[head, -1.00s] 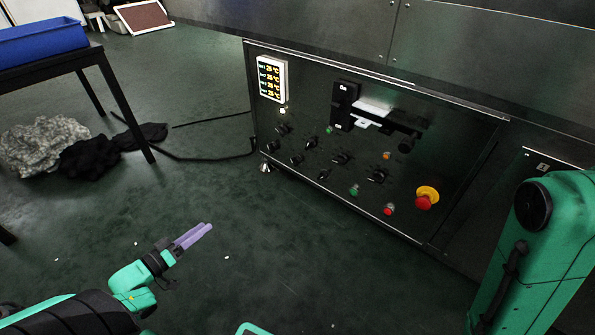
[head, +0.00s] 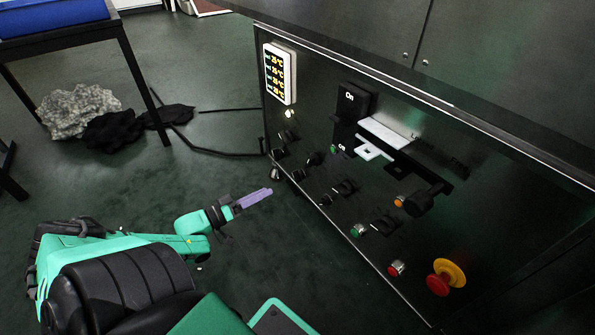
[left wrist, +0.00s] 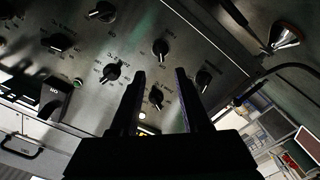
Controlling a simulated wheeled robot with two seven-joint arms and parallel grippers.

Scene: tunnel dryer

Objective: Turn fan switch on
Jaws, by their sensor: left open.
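The dark control panel (head: 318,105) carries several black rotary knobs, seen at an angle in the head view. I cannot tell which one is the fan switch, as the labels are too small or blurred to read. My left gripper (head: 262,194) is open and empty, left of the panel's lower left edge. In the left wrist view, its two fingers (left wrist: 160,75) point up at the panel. One knob (left wrist: 160,48) shows between the fingertips, another knob (left wrist: 156,97) below it, and a third knob (left wrist: 111,71) left of them. My right gripper is out of view.
A lit temperature display (head: 280,73) and a black lever switch (head: 350,105) marked "On" sit on the panel. A red emergency button (head: 440,283) is at its lower right. A blue bin (head: 50,17) stands on a table at left.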

